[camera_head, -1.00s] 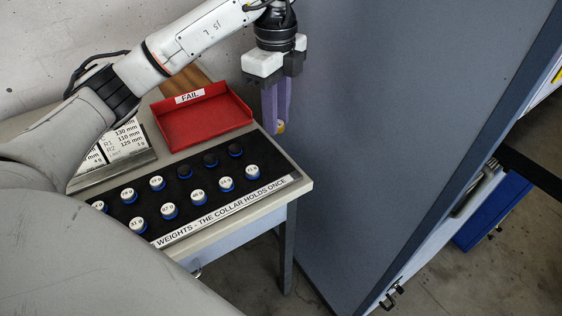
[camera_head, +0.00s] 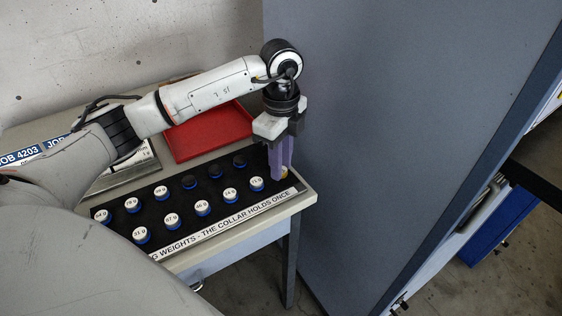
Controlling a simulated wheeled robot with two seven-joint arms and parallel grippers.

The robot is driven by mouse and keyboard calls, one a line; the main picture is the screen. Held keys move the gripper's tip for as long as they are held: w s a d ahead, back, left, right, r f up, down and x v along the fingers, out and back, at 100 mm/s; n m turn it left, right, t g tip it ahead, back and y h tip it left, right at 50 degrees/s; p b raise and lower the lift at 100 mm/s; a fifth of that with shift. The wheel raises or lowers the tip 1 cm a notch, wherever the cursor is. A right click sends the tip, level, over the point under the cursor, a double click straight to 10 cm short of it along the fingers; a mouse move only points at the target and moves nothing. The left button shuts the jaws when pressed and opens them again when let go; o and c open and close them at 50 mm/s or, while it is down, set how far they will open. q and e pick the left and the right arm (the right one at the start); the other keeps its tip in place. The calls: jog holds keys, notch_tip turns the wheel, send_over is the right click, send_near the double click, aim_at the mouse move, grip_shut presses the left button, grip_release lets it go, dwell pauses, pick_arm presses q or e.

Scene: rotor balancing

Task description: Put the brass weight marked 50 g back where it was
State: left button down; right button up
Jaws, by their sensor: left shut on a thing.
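My left gripper (camera_head: 279,172) points down at the far right corner of the black weight rack (camera_head: 180,223). Its purple fingers are shut on a small brass weight (camera_head: 285,172), mostly hidden by them; its marking cannot be read. I cannot tell whether the weight touches the rack or hangs just above it. Several blue-sided weights with white marked tops stand in the rack, among them one at the right end (camera_head: 257,184), close left of the fingers. Three dark round places (camera_head: 215,171) in the back row hold no white-topped weight. My right gripper is not in view.
A red tray (camera_head: 208,133) lies behind the rack, partly under my left arm. A white label strip (camera_head: 225,223) runs along the rack's front edge. A tall grey cabinet panel (camera_head: 390,130) stands close right of the gripper and the table.

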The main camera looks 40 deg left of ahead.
pick_arm(q)
jog(key=c, duration=1.5)
grip_release()
jog(key=shift+f, duration=0.1)
notch_tip(320, 180, up, 12)
jog(key=shift+r+p, duration=0.15)
jog(key=shift+p, duration=0.2)
